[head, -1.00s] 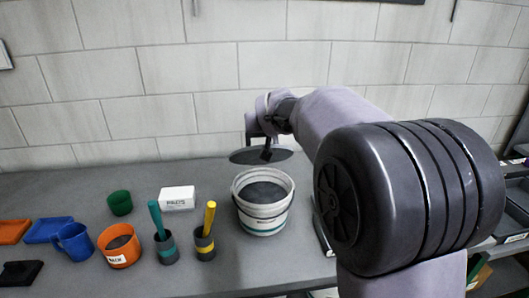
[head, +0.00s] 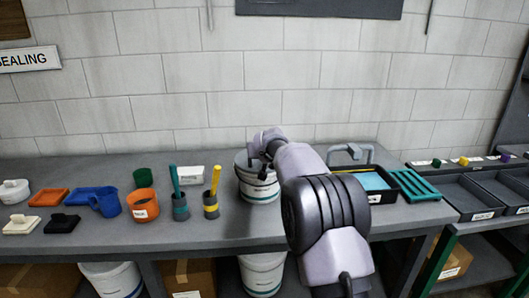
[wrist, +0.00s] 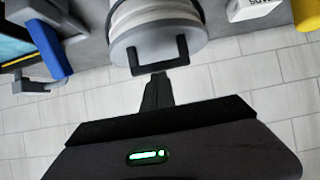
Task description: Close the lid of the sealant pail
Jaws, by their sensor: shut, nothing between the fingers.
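The sealant pail (head: 260,191) is a white bucket with a teal band, upright on the bench. Its grey lid (wrist: 126,46) lies over the pail's mouth in the wrist view, with a dark U-shaped handle (wrist: 183,50) on it. Whether the lid is fully seated I cannot tell. In the head view the lid's left edge (head: 241,160) shows at the pail top; my arm hides much of the rest. My gripper (wrist: 157,77) is shut and empty, its tips close to the handle. Whether they touch it I cannot tell.
Left of the pail stand a white box (head: 191,175), two brush pots (head: 180,207), an orange pot (head: 143,205) and a blue mug (head: 105,202). At right are a dark tray with a blue sheet (head: 371,181) and a green rack (head: 413,185). The wall is close behind.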

